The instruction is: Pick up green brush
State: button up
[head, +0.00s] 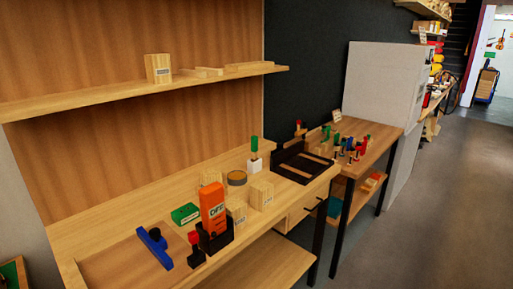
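A green upright piece (254,143), which looks like the green brush, stands in a small white block-like holder (254,165) near the back right of the wooden bench (110,221). Its lower end is hidden in the holder. It is small in view, so I cannot make out bristles. A separate green box (186,213) with a pale label lies further left on the bench. My gripper is not in view.
An orange box (212,207) in a black holder, a blue tool (155,246), wooden blocks (261,194) and a round tin (236,178) crowd the bench. A shelf (100,100) overhangs its back. A black tray (294,175) lies right. Floor (430,220) at right is clear.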

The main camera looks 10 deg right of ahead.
aim_at(254, 139)
jog(key=i+l, duration=0.2)
jog(key=i+l+u, duration=0.1)
jog(key=l, duration=0.3)
jog(key=i+l+u, duration=0.1)
jog(key=i+l, duration=0.55)
jog(key=i, duration=0.8)
